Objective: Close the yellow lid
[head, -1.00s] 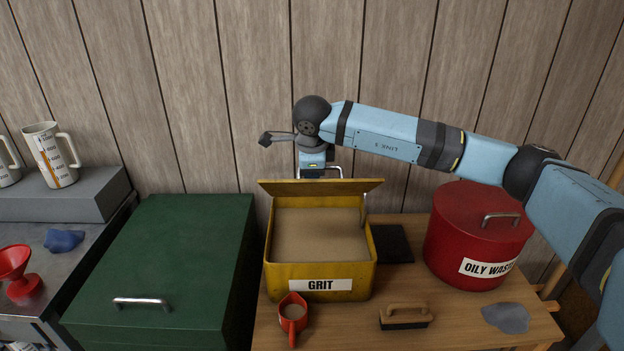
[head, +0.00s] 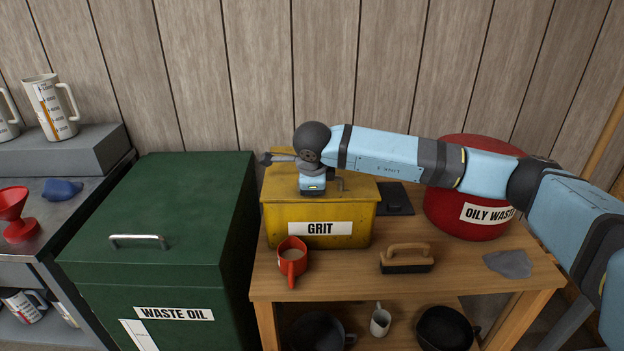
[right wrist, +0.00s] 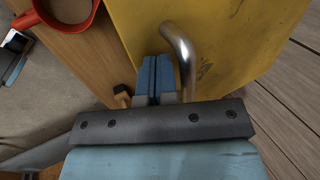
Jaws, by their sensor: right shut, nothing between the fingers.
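The yellow lid (head: 352,189) lies down over the yellow grit box (head: 275,226) in the head view, covering its opening. I see no gap along the front edge. My right gripper (head: 312,187) is over the lid. In the right wrist view, its blue fingers (right wrist: 158,70) are shut with nothing between them. They are beside the bent metal handle (right wrist: 184,62) on the lid (right wrist: 235,40), not around it. I cannot tell whether the fingertips touch the lid. My left gripper is not in view.
A red mug (head: 292,262) and a brush (head: 406,259) stand in front of the box on the wooden bench (head: 350,281). A red oily waste bin (head: 470,214) is at the right, partly behind my arm. A green waste oil chest (head: 165,205) stands at the left.

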